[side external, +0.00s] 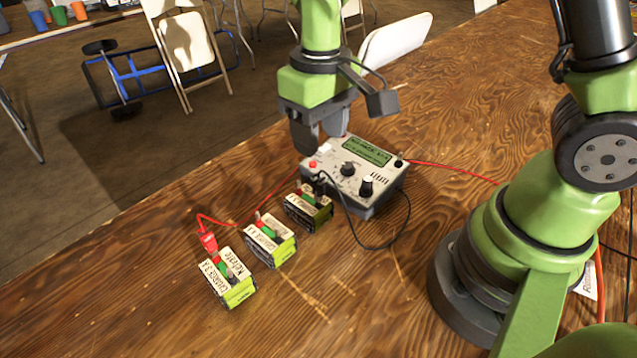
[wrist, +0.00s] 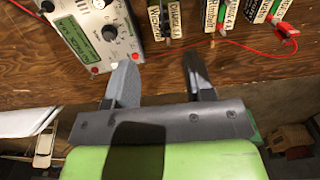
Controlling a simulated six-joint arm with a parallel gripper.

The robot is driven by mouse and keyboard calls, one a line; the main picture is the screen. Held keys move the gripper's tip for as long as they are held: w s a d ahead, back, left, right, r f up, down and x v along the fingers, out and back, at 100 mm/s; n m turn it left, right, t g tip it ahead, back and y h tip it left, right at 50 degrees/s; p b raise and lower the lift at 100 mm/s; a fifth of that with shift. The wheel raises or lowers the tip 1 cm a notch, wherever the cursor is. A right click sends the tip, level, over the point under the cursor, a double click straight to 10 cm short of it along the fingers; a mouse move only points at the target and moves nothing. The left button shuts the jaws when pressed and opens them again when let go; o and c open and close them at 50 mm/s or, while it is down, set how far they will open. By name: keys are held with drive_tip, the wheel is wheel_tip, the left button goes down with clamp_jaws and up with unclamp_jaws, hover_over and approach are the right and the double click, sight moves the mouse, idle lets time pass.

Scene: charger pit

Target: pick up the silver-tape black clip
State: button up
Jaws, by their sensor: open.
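A black clip (side external: 319,184) shows at the top of the battery pack (side external: 310,214) nearest the charger, with a black lead looping to it. Silver tape on it is too small to make out. In the wrist view a dark part at that pack (wrist: 164,22) may be the clip, partly cut off by the top edge. My gripper (side external: 319,143) is open and empty, above the table behind the charger (side external: 367,190) and the pack. In the wrist view my gripper's two fingers (wrist: 160,66) stand apart, with bare wood between them.
Two more battery packs (side external: 270,247) (side external: 231,287) stand in a row to the left. A red clip (side external: 208,241) is at the leftmost, its red lead crossing the table behind the packs. The front table area (side external: 150,310) is clear.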

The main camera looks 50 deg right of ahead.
sight(318, 177)
wheel_tip(318, 177, down, 4)
drive_tip(key=shift+f, duration=0.2)
drive_tip(key=f, duration=0.5)
drive_tip(key=shift+s+a+f, duration=0.1)
drive_tip(key=shift+s+a, duration=0.05)
drive_tip(key=shift+a, duration=0.2)
drive_tip(key=c, duration=0.8)
